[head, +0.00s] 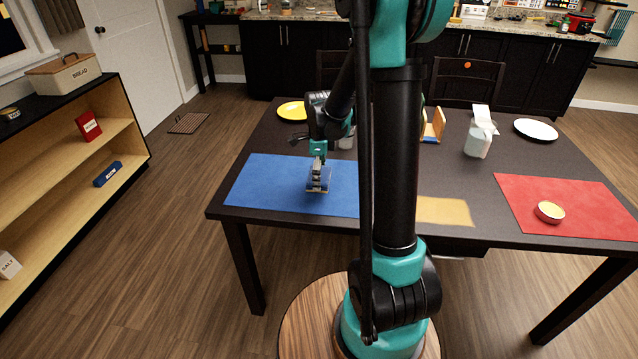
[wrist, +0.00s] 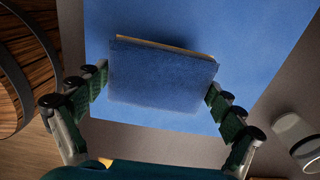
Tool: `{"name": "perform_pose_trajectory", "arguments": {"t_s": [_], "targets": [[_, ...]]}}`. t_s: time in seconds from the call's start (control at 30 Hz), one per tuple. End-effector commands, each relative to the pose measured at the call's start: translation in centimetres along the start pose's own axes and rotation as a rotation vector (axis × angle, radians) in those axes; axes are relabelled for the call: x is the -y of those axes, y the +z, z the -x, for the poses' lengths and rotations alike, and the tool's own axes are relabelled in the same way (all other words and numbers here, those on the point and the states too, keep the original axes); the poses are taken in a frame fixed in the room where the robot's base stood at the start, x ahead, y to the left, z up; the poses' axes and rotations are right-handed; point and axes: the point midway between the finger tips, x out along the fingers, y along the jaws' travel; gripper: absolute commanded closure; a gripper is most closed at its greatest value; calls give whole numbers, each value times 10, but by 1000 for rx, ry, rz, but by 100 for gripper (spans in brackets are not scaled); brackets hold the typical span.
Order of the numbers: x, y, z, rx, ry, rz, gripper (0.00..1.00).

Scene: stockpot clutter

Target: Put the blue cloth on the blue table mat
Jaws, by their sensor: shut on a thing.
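A blue cloth (wrist: 162,75), flat and folded-looking with a thin yellow strip along its far edge, is between the two fingers of my gripper (wrist: 157,86) in the wrist view. The gripper is shut on its left and right sides. The blue table mat (head: 270,180) lies on the left part of the dark table and fills the wrist view behind the cloth (wrist: 250,30). In the head view my gripper (head: 318,186) points down over the mat, right of its middle. The cloth is hard to make out there against the mat. I cannot tell whether it touches the mat.
A yellow plate (head: 292,111) lies behind the mat. A yellow mat (head: 443,211) is partly behind my arm. A red mat (head: 590,205) at right holds a small round item (head: 549,212). A white plate (head: 536,129), jar (head: 478,142) and wooden holder (head: 433,128) stand behind.

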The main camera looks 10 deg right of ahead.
Motion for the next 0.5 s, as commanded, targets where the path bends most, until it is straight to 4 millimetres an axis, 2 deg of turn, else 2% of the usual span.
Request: {"name": "perform_pose_trajectory", "arguments": {"t_s": [0.2,0.5], "targets": [[0,0,-28,0,0,0,33],[0,0,-32,0,0,0,33]]}}
